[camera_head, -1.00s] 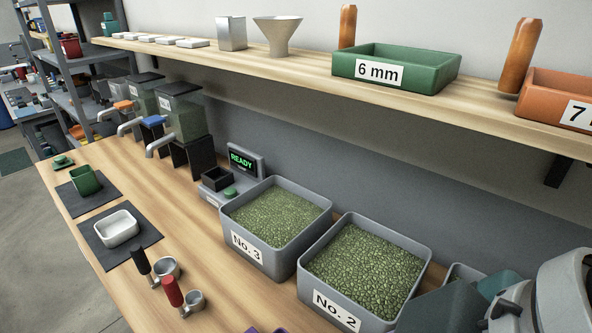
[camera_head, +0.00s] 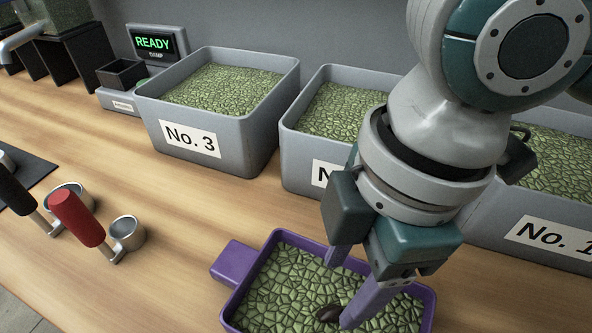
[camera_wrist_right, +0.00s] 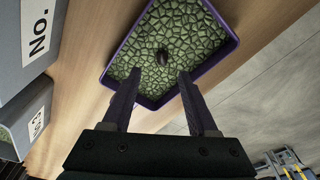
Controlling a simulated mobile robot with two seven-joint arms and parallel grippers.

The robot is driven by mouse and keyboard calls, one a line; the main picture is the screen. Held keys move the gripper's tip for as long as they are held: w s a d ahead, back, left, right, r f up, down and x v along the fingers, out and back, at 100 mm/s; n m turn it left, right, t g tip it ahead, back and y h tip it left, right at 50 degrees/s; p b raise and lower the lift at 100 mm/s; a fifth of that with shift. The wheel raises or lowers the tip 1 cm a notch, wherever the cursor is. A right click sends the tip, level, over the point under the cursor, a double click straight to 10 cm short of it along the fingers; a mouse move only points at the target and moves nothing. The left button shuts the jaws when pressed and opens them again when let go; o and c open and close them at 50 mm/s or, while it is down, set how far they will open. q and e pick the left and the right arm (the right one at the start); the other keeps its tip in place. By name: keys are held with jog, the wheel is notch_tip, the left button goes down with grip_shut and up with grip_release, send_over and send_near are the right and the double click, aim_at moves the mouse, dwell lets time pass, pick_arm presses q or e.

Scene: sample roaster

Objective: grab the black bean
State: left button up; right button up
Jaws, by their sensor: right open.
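The black bean (camera_head: 328,313) lies on green beans in a purple tray (camera_head: 236,262) at the bottom of the head view. In the right wrist view the black bean (camera_wrist_right: 162,57) sits near the middle of the purple tray (camera_wrist_right: 112,62), beyond the fingertips. My right gripper (camera_head: 340,290) is over the tray, pointing down, its purple fingers open. One finger partly overlaps the bean's edge in the head view. In the right wrist view the bean lies between the lines of the two fingers (camera_wrist_right: 158,76), with nothing held. My left gripper is not in view.
Grey bins No. 3 (camera_head: 228,138) and No. 1 (camera_head: 490,235), plus a partly hidden middle bin (camera_head: 297,160), stand behind the tray. A red-handled scoop (camera_head: 80,220) and black-handled scoop (camera_head: 20,195) lie left. The wood between scoops and tray is clear.

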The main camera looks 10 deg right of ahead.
aim_at(331, 311)
jog(key=f, duration=0.3)
jog(key=f+b, duration=0.1)
jog(key=f, duration=0.1)
jog(key=shift+s+a+f, duration=0.15)
jog(key=shift+a+f, duration=0.15)
jog(key=shift+f, duration=0.05)
grip_shut()
